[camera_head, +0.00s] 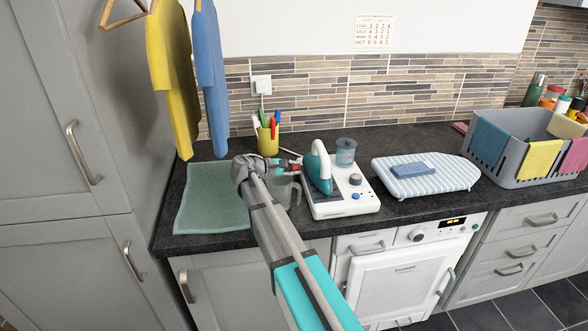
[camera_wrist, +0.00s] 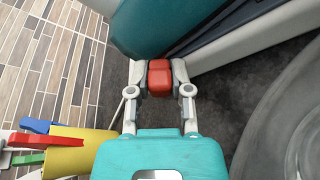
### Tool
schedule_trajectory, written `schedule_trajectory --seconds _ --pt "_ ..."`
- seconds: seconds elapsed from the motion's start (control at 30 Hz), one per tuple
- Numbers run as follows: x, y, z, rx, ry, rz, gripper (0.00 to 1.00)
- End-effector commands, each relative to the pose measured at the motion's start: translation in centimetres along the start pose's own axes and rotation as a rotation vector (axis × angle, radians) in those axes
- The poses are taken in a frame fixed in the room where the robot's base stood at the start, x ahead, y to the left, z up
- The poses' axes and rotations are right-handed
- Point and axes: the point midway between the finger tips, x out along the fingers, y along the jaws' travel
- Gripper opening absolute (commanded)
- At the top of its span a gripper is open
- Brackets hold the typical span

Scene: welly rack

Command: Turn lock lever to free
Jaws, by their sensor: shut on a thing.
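The steam iron station is white with a teal iron (camera_head: 319,168) resting on its base (camera_head: 345,204). A red lock lever (camera_wrist: 160,77) sits at the side of the station, beside the teal iron body. My gripper (camera_wrist: 160,80) is shut on the red lever, with one pale finger on each side of it. In the head view my gripper (camera_head: 290,164) reaches the station's left side, and only a little red shows between the fingertips. Which setting the lever stands at cannot be told.
A green mat (camera_head: 208,200) lies at left. A small striped ironing board (camera_head: 426,182) and grey basket (camera_head: 510,168) are at right.

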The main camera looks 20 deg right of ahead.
Motion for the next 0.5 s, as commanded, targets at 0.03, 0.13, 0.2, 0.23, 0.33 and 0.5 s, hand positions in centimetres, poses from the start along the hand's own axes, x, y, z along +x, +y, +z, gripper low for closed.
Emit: schedule_trajectory --seconds 0.03,0.13,0.2,0.23,0.33,0.5 --pt "-0.25 0.00 -0.16 -0.001 0.006 0.001 0.00" --pt "-0.13 0.02 -0.14 -0.001 0.006 0.000 0.00" --pt "-0.05 0.03 -0.14 -0.001 0.005 -0.001 0.00" --pt "-0.02 0.04 -0.13 -0.001 0.005 -0.001 0.32" --pt "0.16 0.04 -0.05 0.000 0.003 -0.003 0.51" --pt "0.40 0.04 0.07 0.000 -0.001 -0.005 0.63"
